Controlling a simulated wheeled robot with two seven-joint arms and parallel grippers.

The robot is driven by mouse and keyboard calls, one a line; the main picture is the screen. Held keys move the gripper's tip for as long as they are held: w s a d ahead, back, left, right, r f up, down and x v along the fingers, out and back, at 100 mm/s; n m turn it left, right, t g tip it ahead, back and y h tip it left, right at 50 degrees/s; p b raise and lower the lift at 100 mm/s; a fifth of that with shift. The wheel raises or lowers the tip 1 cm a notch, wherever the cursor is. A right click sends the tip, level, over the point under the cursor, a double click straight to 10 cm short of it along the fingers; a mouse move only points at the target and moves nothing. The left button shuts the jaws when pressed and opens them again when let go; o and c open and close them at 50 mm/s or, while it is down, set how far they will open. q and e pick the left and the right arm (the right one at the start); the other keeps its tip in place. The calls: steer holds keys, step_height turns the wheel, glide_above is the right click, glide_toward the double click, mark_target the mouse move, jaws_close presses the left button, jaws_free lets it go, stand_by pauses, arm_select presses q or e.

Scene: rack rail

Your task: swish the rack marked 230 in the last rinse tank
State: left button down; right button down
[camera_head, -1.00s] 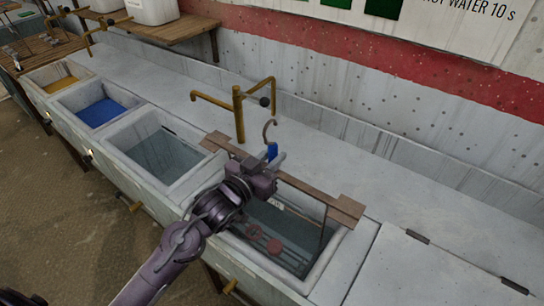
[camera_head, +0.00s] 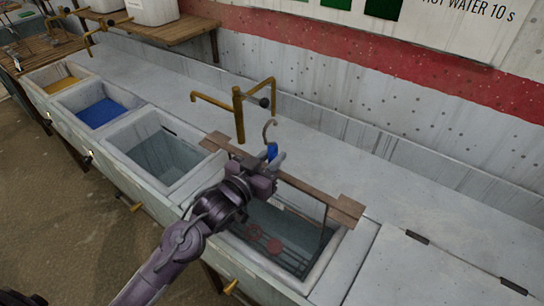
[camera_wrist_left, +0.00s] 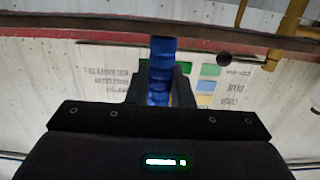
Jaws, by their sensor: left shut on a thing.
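My left gripper (camera_head: 274,162) is shut on the blue grip (camera_head: 271,151) of a rack. The grip also shows upright between the fingers in the left wrist view (camera_wrist_left: 162,70). A curved metal hook (camera_head: 267,130) rises above the grip. The rack's brown bar (camera_head: 310,191) spans the last tank (camera_head: 330,262), the one nearest on the right. Its thin frame (camera_head: 324,230) hangs down inside the tank. Two reddish discs (camera_head: 275,246) show low in the tank. A small pale tag (camera_head: 279,205) shows beside my gripper, too small to read. My right gripper is not in view.
Three more tanks run to the left: a grey one (camera_head: 117,134), a blue one (camera_head: 60,99) and a yellow one (camera_head: 29,78). A brass tap (camera_head: 238,112) stands behind the last tanks. A closed flat lid (camera_head: 425,275) lies to the right. The counter behind is clear.

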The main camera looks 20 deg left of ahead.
arm_select(q)
steer(key=r+p, duration=0.6)
steer(key=s+r+p, duration=0.1)
steer(key=r+p, duration=0.5)
steer(key=r, duration=0.1)
steer(key=r+p, duration=0.6)
steer(key=shift+s+a+r+p, duration=0.3)
steer(key=shift+r+p, duration=0.05)
steer(key=shift+f, duration=0.1)
